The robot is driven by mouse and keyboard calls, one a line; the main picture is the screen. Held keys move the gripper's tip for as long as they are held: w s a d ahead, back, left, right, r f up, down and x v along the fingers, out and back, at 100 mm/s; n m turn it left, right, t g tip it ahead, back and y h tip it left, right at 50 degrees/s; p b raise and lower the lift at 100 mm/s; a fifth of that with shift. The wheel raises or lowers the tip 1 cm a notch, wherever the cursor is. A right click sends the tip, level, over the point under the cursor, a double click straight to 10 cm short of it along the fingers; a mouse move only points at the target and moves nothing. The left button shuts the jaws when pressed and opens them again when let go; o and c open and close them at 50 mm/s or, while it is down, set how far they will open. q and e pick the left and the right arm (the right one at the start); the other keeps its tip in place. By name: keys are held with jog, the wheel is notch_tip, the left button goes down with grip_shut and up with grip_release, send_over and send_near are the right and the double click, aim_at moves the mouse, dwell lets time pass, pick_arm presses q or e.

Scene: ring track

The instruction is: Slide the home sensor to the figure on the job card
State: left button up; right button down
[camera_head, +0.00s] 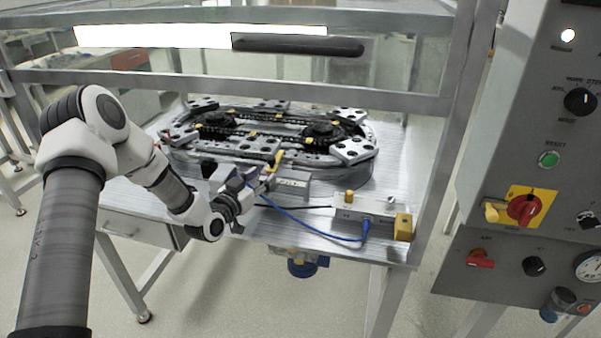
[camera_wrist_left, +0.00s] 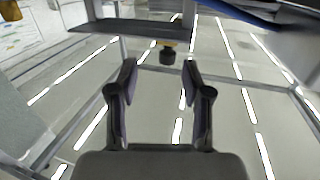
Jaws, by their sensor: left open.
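The ring track (camera_head: 270,135) stands on the metal bench, with several plates bearing black holes around it. My left gripper (camera_head: 268,178) is at its front edge, close to a small yellow part (camera_head: 278,160) and left of a grey block (camera_head: 291,183). I cannot tell whether it touches either, or which part is the home sensor. In the left wrist view my left gripper (camera_wrist_left: 161,78) has its fingers apart with nothing between them. A small dark and yellow part (camera_wrist_left: 167,53) shows beyond the fingertips. I cannot make out a job card. My right gripper is not in view.
A grey box (camera_head: 368,207) with a blue cable (camera_head: 318,231) sits at the bench's front right, beside a yellow block (camera_head: 403,227). A frame rail (camera_head: 230,80) crosses above the bench. A control panel (camera_head: 540,140) stands at the right.

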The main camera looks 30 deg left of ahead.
aim_at(269, 162)
pick_arm(q)
jog(key=shift+w+a+r+t+y+b, duration=0.15)
jog(key=shift+a+r+t+y+b, duration=0.25)
jog(key=shift+r, duration=0.3)
jog(key=w, duration=0.7)
jog(key=shift+a+f, duration=0.15)
grip_shut()
